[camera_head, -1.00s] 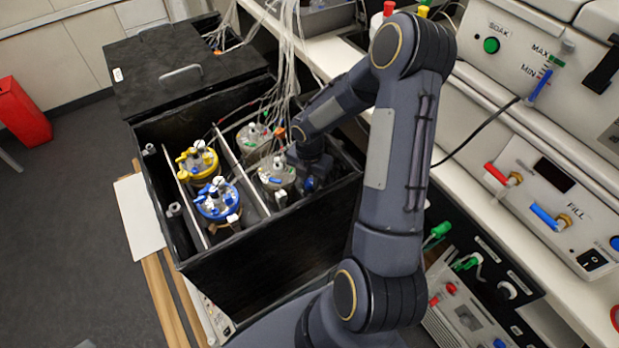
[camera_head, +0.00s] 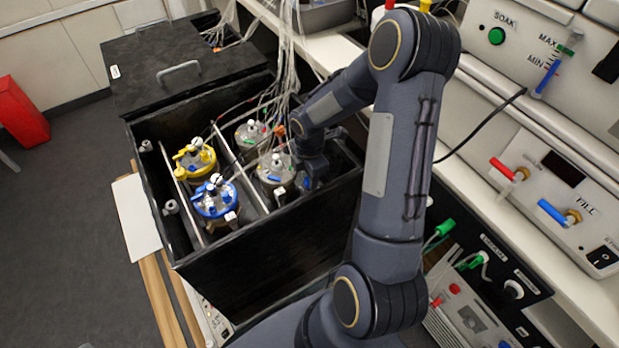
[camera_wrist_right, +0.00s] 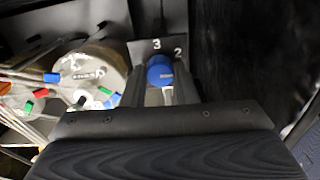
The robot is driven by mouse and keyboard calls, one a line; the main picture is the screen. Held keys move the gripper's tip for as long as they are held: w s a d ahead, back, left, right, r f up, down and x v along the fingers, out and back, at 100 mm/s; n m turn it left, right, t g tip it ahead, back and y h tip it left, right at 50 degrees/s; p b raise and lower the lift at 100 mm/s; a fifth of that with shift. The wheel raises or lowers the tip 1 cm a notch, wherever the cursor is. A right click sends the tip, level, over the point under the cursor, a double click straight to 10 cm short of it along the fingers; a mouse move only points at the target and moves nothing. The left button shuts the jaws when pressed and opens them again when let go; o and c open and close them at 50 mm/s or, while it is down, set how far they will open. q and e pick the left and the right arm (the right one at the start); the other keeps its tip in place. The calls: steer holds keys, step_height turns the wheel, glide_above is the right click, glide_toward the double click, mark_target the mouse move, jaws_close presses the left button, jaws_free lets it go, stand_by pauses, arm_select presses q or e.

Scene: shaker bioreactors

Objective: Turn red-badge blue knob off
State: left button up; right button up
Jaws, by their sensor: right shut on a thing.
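In the right wrist view a blue knob (camera_wrist_right: 160,72) with a pale stem sits by a dark plate marked 3 and 2. The fingers of my right gripper (camera_wrist_right: 160,84) stand on either side of it, shut on it. In the head view my right gripper (camera_head: 312,172) reaches into the black box (camera_head: 265,265) at its right side, beside a clear-lidded vessel (camera_head: 273,171). The knob is hidden there behind my wrist. I can make out no red badge on it. My left gripper is not in view.
The box also holds a yellow-ringed vessel (camera_head: 196,161), a blue-ringed vessel (camera_head: 215,198) and another clear-lidded one (camera_head: 250,137). Tubes and cables (camera_head: 290,65) rise from the vessels close to my wrist. A bench with control panels (camera_head: 540,160) stands on the right.

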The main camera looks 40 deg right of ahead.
steer(key=m+b, duration=0.1)
steer(key=m, duration=0.3)
steer(key=shift+m+b, duration=0.4)
steer(key=m+b, duration=0.1)
steer(key=m, duration=0.3)
steer(key=m+b, duration=0.1)
steer(key=m, duration=0.4)
steer(key=shift+m+b, duration=0.4)
steer(key=shift+m, duration=1.5)
steer(key=o, duration=1)
steer(key=shift+r+p, duration=0.3)
steer(key=shift+r, duration=3.65)
